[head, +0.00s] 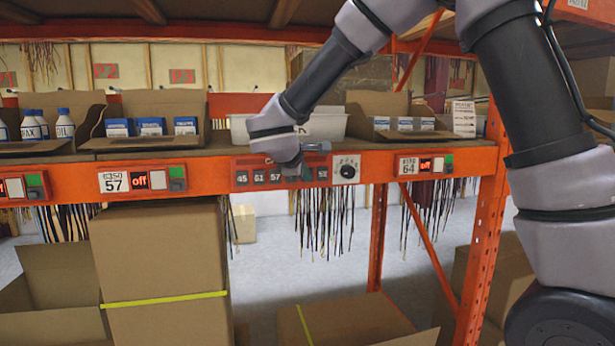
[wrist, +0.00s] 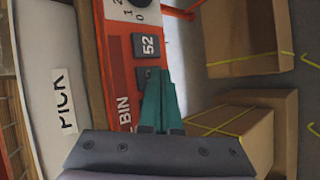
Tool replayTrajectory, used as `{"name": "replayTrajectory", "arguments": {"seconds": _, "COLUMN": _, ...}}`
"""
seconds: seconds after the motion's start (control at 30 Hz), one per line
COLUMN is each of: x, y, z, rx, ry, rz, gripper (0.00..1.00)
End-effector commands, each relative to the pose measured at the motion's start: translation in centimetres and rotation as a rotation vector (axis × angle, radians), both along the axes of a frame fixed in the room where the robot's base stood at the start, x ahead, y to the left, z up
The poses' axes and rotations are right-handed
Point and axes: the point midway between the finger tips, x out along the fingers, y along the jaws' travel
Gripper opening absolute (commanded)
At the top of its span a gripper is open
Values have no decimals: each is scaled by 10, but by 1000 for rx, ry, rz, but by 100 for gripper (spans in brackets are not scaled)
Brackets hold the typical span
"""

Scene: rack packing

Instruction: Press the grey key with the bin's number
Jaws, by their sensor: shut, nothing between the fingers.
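A red key panel (head: 262,164) is fixed on the orange shelf beam; it also fills the middle of the wrist view (wrist: 120,88). Its row of dark grey keys bears white numbers; 57 (head: 275,176) is readable at left and 52 (wrist: 148,45) at the right end. My gripper (head: 300,172) is shut and empty in front of the panel, hiding the keys in the middle. In the wrist view its green fingertips (wrist: 159,80) are over or beside the key neighbouring 52; I cannot tell whether they touch it. A white bin (head: 322,126) sits on the shelf above.
A dial (head: 346,170) adjoins the panel's right end. Other label plates with "off" displays and grey and green buttons flank it, marked 57 (head: 115,181) and 64 (head: 409,166). Open cartons (head: 160,104) stand on the shelf, and boxes (head: 155,255) below.

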Motion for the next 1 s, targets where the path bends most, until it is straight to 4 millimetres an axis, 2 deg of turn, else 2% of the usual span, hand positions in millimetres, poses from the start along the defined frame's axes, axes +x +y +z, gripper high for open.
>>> {"name": "replayTrajectory", "arguments": {"seconds": 0.47, "x": 2, "y": 0, "z": 0, "rx": 0, "ry": 0, "rz": 0, "gripper": 0}}
{"name": "replayTrajectory", "arguments": {"seconds": 1.0, "x": -14, "y": -4, "z": 0, "rx": 0, "ry": 0, "rz": -1, "gripper": 0}}
